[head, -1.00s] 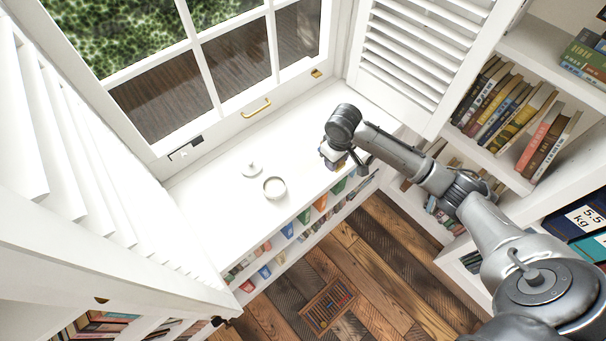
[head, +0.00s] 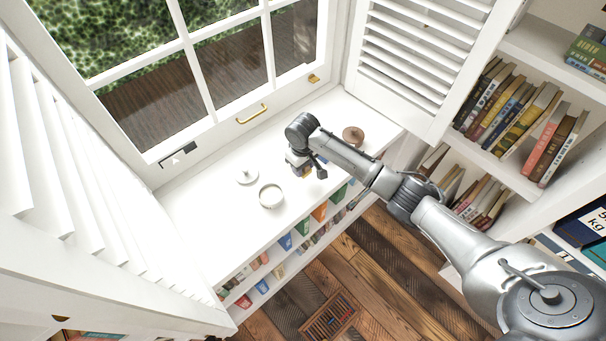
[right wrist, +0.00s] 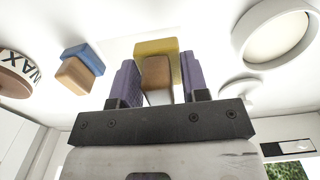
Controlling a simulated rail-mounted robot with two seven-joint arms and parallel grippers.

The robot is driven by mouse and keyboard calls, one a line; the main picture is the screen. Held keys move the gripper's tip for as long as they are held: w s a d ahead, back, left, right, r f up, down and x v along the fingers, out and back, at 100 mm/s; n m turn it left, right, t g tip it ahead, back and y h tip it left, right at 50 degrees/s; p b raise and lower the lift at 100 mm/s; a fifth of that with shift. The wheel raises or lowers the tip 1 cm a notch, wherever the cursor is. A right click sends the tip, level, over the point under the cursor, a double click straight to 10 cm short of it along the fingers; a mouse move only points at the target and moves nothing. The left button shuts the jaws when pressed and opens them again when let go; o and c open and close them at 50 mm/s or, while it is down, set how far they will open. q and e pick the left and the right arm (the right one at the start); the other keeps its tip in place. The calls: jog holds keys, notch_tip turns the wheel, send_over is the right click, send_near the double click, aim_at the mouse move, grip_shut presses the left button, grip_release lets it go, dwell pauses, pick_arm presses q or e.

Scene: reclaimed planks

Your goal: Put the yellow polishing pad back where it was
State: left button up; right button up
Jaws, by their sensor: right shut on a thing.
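The yellow polishing pad (right wrist: 156,47) has a wooden block handle (right wrist: 157,80) and sits between the purple fingers of my right gripper (right wrist: 158,85) in the right wrist view. The gripper is shut on it. In the head view my right gripper (head: 298,165) is over the white sill (head: 215,215), right of the white round dish; the arm hides most of the pad there. I cannot tell whether the pad touches the sill. A blue pad (right wrist: 84,57) with a wooden block lies beside it in the right wrist view. My left gripper is not in view.
A white round dish (head: 271,195) and a small white lid-like piece (head: 247,176) stand on the sill. A brown round tin (head: 353,135) is at the right; its WAX label (right wrist: 17,75) shows in the wrist view. Shutters flank the window. The sill's left part is clear.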

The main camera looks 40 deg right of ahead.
notch_tip(320, 180, down, 4)
jog(key=shift+f+b, duration=0.1)
jog(key=shift+b, duration=0.85)
jog(key=o, duration=0.8)
